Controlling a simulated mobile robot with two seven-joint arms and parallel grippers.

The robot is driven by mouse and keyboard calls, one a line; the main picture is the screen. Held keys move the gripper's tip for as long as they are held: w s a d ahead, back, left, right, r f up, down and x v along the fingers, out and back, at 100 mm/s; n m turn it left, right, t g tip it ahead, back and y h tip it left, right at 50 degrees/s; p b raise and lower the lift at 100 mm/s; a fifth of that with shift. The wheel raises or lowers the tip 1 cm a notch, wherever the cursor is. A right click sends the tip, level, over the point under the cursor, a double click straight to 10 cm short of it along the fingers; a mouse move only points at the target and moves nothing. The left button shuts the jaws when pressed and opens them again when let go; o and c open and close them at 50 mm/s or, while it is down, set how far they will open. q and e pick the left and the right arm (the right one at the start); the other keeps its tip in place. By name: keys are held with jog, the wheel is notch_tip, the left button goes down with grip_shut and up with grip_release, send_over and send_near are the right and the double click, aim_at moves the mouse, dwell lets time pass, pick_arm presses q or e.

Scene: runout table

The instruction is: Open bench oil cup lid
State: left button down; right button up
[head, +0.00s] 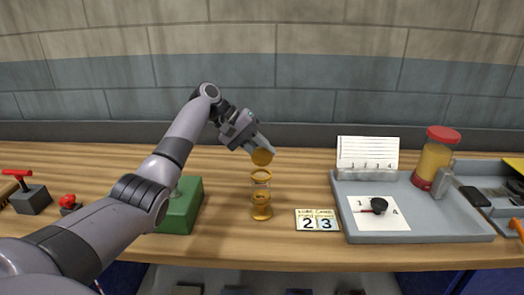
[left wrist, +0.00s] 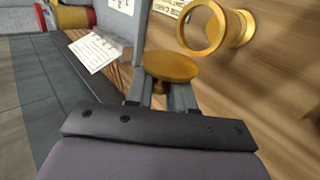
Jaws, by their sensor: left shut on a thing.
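The bench oil cup (head: 261,212) is brass-coloured and stands upright on the wooden bench, with a ring at its top. Its round brass lid (head: 262,157) is above that ring, apart from it. My left gripper (head: 257,147) comes down from the upper left and is shut on the lid. My right gripper is not in view.
A card reading 2 and 3 (head: 317,224) lies right of the cup. A green block (head: 184,206) stands left, partly behind my arm. A brick wall closes the back.

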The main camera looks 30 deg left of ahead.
pick_arm(q)
jog(key=shift+w+f+n+g+h, duration=0.15)
jog(key=shift+n+g+h, duration=0.15)
jog(key=shift+g, duration=0.2)
dwell(0.5)
jog(key=c, duration=1)
grip_release()
jog(key=shift+a, duration=0.1)
jog(key=shift+b+v, duration=0.5)
jog(key=shift+v, duration=3.05)
